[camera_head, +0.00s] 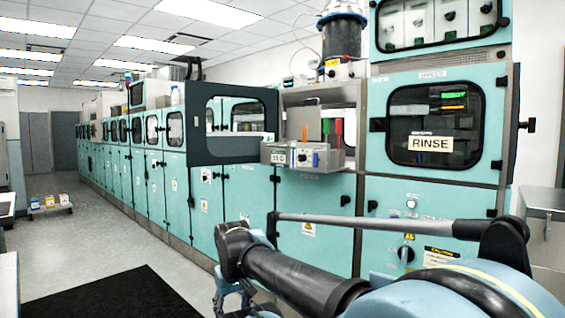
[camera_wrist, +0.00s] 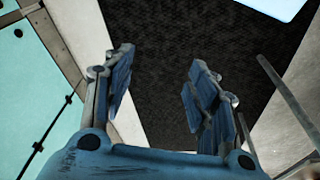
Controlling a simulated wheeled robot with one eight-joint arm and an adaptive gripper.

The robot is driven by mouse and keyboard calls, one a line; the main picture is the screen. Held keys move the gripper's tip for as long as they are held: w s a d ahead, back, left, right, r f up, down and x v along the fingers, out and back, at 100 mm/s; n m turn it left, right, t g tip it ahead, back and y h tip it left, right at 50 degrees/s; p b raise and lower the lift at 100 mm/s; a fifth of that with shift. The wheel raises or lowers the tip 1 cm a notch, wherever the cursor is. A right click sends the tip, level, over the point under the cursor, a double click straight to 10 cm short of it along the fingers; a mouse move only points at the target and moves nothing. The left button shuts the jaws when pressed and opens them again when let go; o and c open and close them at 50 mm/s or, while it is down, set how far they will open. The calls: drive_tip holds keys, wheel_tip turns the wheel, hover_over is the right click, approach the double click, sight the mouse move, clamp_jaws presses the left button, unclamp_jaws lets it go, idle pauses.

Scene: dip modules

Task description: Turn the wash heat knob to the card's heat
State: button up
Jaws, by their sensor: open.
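A small control box (camera_head: 315,157) with a dark knob (camera_head: 315,160) and other controls sits at the front of an open teal module in the head view. A pale card (camera_head: 277,157) with small dark print is on its left; I cannot read it surely. I cannot tell the knob's setting. My gripper (camera_wrist: 158,85) is open and empty in the wrist view, above a dark floor mat (camera_wrist: 155,50). It is low, in front of the cabinets and apart from the box. Neither the knob nor the card shows in the wrist view.
A window door (camera_head: 236,148) stands swung open left of the control box. Colored upright items (camera_head: 337,128) stand behind the box. A RINSE module (camera_head: 430,165) is to the right. A dark mat (camera_head: 115,293) lies on the open floor at left.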

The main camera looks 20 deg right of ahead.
drive_tip(key=w+d+r+n+h, duration=0.5)
drive_tip(key=w+d+r, duration=0.3)
drive_tip(key=d, duration=0.2)
drive_tip(key=n+t+h, duration=0.4)
drive_tip(key=n+h, duration=0.7)
drive_tip(key=n, duration=0.7)
approach(299, 158)
drive_tip(key=shift+t, duration=0.3)
drive_tip(key=x, duration=0.9)
drive_tip(key=shift+s+d+f, duration=0.15)
drive_tip(key=shift+d, duration=0.15)
drive_tip(key=c, duration=1.1)
